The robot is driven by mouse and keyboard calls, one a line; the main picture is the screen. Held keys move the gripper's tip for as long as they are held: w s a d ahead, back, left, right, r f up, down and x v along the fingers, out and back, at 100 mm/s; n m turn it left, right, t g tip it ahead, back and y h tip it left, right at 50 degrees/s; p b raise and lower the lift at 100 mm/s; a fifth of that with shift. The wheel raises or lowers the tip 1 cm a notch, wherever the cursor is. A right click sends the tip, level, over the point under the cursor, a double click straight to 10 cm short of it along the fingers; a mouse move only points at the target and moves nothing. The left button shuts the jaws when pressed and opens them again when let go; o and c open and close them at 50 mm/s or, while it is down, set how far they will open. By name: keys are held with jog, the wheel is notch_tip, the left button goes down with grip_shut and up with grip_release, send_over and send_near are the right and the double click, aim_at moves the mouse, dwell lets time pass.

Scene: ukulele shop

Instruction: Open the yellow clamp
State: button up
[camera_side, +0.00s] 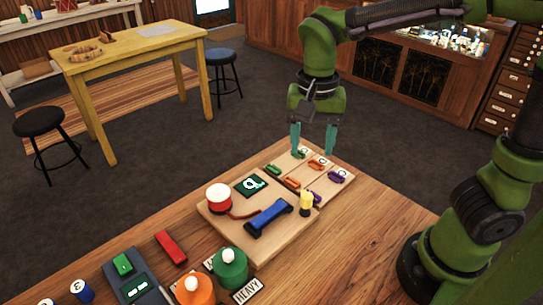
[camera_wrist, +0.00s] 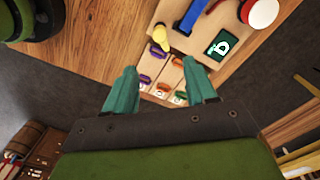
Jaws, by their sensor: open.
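The yellow clamp (camera_side: 306,203) appears to be the small yellow piece at the right end of the wooden board (camera_side: 232,238), beside the blue bar (camera_side: 270,217). It is also near the top of the wrist view (camera_wrist: 150,38). Whether the clamp is open or closed is too small to tell. My gripper (camera_side: 313,145) is open and empty, pointing down above the far part of the small tray, up and away from the yellow clamp. In the wrist view my gripper (camera_wrist: 162,75) shows two teal fingers spread apart, with the yellow clamp beyond them.
A tray (camera_side: 325,190) of green, orange and purple pieces adjoins the board. The board also carries a red-and-white round object (camera_side: 219,197) and a dark letter sign (camera_side: 250,185). Orange (camera_side: 194,290) and green (camera_side: 230,268) knobbed objects stand nearer the camera. The table's right part is clear.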

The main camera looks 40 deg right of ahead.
notch_tip(320, 180, up, 2)
jog(key=shift+r, duration=0.2)
jog(key=s+d+r+n+t+y, duration=0.1)
jog(key=s+d+n+t+y, duration=0.1)
jog(key=s+d+n+t, duration=0.3)
jog(key=shift+s+r+n+t, duration=0.35)
jog(key=shift+s+n+t, duration=0.4)
jog(key=shift+t, duration=0.45)
